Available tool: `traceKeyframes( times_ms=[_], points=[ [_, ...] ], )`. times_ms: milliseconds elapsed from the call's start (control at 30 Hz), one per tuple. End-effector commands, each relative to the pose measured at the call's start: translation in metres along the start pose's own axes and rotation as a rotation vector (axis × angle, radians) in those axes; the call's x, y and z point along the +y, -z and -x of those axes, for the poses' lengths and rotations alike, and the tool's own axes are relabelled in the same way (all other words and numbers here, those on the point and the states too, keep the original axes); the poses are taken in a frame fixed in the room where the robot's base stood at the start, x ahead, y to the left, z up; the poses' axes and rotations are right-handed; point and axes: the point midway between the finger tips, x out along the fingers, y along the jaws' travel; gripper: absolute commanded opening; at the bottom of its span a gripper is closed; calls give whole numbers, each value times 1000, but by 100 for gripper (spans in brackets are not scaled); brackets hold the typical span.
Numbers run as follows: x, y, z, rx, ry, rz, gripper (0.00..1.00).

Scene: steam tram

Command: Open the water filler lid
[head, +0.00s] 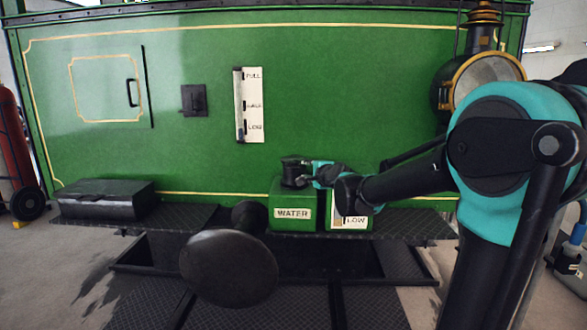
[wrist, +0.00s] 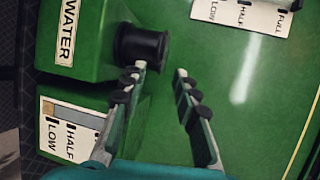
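The water filler is a green box (head: 283,205) with a WATER label, standing on the running board. It also shows at the upper left of the wrist view (wrist: 93,45). A round black lid (head: 292,172) sits on its top and looks closed; it also shows in the wrist view (wrist: 142,44). My gripper (head: 310,172) is just right of the lid in the head view. In the wrist view my gripper (wrist: 161,71) is open with nothing between its fingers. One fingertip overlaps the lid's edge; I cannot tell whether it touches. The other finger is apart from the lid.
A second green box with a LOW gauge (head: 355,221) stands right beside the filler. The green tram wall (head: 340,80) rises behind, with a level gauge (head: 250,104). A black buffer (head: 230,268) juts out in front. A black box (head: 107,200) sits at left.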

Motion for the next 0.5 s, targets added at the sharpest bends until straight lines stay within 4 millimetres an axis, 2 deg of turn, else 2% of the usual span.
traceKeyframes(
  times_ms=[500],
  points=[
    [0, 0, -86, -1, -1, 3, 30]
  ],
)
